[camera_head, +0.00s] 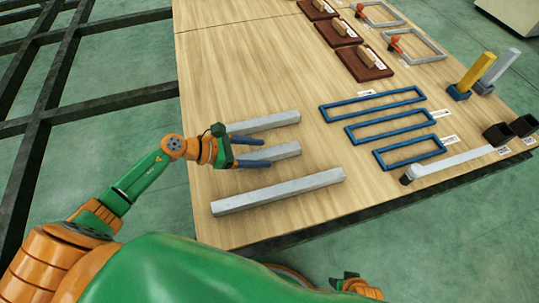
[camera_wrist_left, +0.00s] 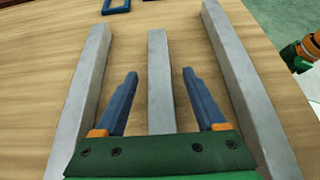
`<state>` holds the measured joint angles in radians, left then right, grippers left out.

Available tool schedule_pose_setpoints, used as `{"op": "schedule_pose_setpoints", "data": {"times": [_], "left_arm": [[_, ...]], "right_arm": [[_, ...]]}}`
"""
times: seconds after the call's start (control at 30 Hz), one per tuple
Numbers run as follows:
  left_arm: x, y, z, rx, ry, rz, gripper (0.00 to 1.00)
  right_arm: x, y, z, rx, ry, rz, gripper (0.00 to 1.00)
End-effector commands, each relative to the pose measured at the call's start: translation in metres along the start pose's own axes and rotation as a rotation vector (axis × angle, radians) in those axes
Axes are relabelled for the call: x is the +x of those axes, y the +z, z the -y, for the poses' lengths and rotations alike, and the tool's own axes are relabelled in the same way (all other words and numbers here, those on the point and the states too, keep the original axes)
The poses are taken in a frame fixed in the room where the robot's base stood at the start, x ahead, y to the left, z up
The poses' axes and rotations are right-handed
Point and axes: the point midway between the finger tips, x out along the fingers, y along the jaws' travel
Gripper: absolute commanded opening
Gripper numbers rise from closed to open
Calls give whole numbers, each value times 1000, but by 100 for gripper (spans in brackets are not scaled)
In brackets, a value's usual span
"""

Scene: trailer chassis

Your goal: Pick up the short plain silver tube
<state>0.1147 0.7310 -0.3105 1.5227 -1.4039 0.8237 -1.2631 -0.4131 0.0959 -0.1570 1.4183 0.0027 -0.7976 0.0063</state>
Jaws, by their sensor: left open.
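Three plain silver square tubes lie side by side on the wooden table. The short one (camera_head: 286,149) is in the middle, partly hidden by my left gripper (camera_head: 268,152) in the head view. In the left wrist view the short tube (camera_wrist_left: 161,60) runs between the two blue fingers of my left gripper (camera_wrist_left: 160,72). The fingers are open, one on each side, with gaps to the tube. Their height above the table is hard to tell. Part of my right arm's end (camera_head: 355,286) shows at the bottom edge; its fingers are not clear.
A longer silver tube (camera_head: 280,191) lies on the near side and another (camera_head: 265,123) on the far side, both close to the fingers. Blue rectangular frames (camera_head: 390,128) lie to the right. Brown boards (camera_head: 360,62) lie farther back. The table's left part is clear.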

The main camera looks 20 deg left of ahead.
Motion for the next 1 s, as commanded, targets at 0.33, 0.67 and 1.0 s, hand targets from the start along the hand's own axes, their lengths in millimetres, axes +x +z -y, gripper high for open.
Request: {"op": "schedule_pose_setpoints", "data": {"times": [0.33,0.67,1.0], "left_arm": [[17,0,-1,-4,2,1,70],[17,0,-1,-5,2,1,0],[16,3,-1,-4,3,1,0]], "right_arm": [[-4,-6,0,1,-1,-4,50],[-4,-6,0,1,0,-5,50],[-5,-6,0,1,0,-8,50]]}}
